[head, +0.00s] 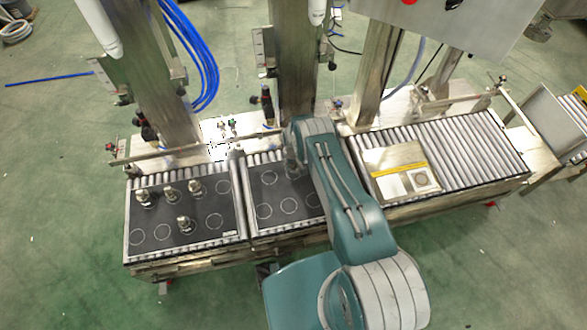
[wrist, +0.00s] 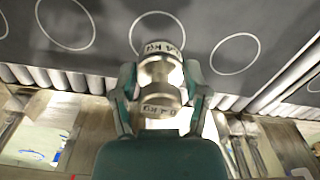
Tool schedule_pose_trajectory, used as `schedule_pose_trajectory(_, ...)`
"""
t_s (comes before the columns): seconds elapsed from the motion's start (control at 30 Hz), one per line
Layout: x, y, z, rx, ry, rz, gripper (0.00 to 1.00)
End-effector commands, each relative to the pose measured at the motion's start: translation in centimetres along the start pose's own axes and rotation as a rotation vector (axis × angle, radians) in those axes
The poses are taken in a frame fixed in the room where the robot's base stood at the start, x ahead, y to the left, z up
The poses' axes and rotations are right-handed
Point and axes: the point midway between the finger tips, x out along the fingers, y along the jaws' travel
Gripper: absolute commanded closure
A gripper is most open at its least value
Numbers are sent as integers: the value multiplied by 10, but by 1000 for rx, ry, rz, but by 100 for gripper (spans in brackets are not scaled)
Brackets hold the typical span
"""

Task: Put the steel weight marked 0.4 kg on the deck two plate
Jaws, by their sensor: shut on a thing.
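My gripper (wrist: 160,82) is shut on a steel weight (wrist: 160,72) in the wrist view, one finger on each side of it. The weight is a shiny knobbed cylinder, and its bands carry a marking that seems to read 0.4 KG. Its far end overlaps a white circle on a dark plate (wrist: 108,35); I cannot tell whether it touches. In the head view the dark middle plate (head: 276,191), with white circles, lies under my arm, which hides its right part. I cannot read a deck label there.
A left dark plate (head: 158,237) holds several upright steel weights (head: 184,224) and has empty circles. Steel columns (head: 295,60) rise behind the plates. At right a roller conveyor (head: 460,150) carries a flat panel (head: 393,160). A rail (head: 190,145) runs behind the plates.

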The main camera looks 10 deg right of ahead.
Motion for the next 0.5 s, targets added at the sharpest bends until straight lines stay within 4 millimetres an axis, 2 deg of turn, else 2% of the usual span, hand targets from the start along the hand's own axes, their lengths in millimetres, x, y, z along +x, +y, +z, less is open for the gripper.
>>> schedule_pose_trajectory(0.3,32,4,-2,0,0,0,100)
schedule_pose_trajectory(0.5,35,4,-2,0,1,0,100)
